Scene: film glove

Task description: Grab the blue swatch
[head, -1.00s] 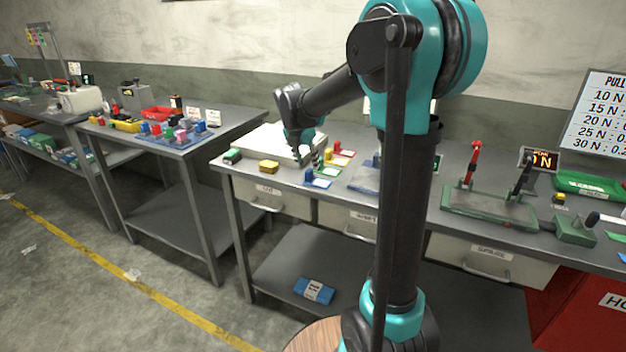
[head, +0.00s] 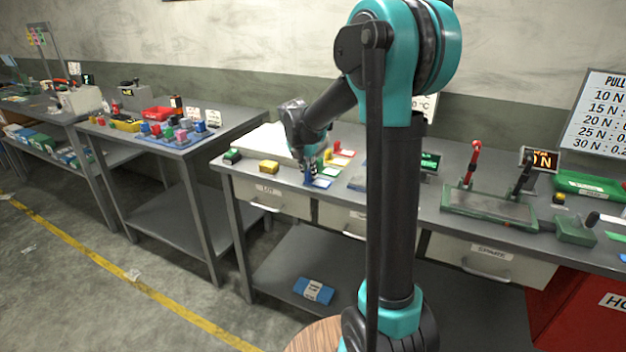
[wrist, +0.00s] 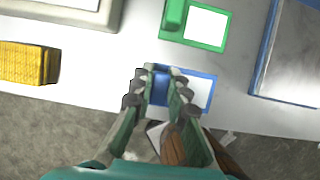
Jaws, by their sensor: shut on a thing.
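The blue swatch (wrist: 161,88) is a small blue block between my gripper's fingertips in the wrist view. It shows small below the fingers in the head view (head: 308,180). My gripper (wrist: 160,74) is shut on it, and the fingers hide its sides. The swatch is at the left part of a blue-bordered white card (wrist: 200,92). I cannot tell whether it touches the card. In the head view my gripper (head: 309,170) points down over the front of the bench.
A green block (wrist: 175,14) stands on a green-bordered card (wrist: 208,28) just behind. A yellow block (wrist: 28,64) lies to the left, and a pale board (wrist: 70,8) is behind it. A blue-edged grey panel (wrist: 290,55) lies to the right. The bench's front edge is close.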

